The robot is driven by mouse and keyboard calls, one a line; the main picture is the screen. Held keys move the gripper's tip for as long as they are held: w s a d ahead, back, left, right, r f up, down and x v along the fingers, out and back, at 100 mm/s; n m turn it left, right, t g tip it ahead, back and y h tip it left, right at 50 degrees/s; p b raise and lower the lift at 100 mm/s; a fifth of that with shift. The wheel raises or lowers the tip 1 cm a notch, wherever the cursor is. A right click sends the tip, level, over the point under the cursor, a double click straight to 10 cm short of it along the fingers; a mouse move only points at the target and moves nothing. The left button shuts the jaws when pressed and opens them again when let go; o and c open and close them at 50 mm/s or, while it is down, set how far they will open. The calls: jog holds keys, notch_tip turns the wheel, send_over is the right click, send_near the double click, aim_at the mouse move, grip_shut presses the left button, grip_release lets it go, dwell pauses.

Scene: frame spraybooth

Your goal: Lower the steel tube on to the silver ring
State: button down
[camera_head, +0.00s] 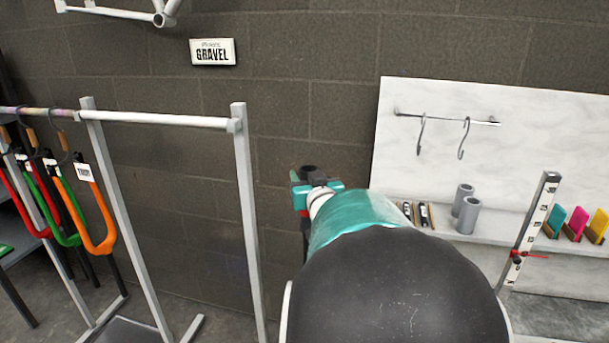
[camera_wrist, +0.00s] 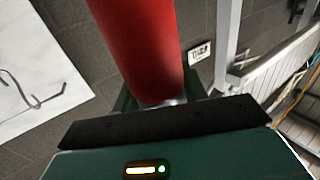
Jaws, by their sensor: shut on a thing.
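My gripper (camera_head: 316,188) is at the centre of the head view, in front of the block wall. It is shut on a red tube (camera_wrist: 145,45), which fills the upper middle of the wrist view. A silvery patch (camera_wrist: 160,103) shows at the tube's near end, by the jaws; I cannot tell whether it is part of the tube. In the head view only a little red shows under the gripper, and my arm hides much of the area below. I cannot pick out a silver ring or what lies under the tube.
A white metal rack (camera_head: 170,118) stands left, with colored forks (camera_head: 95,225) hanging beside it. On the right, a white shelf (camera_head: 490,238) carries two grey cylinders (camera_head: 467,216) below hooks (camera_head: 463,140). An upright scale (camera_head: 530,225) with a red pointer stands at right.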

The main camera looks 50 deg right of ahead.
jog(key=shift+f, duration=2.7)
jog(key=shift+f, duration=3)
jog(key=shift+f, duration=2.95)
jog(key=shift+f, duration=2.15)
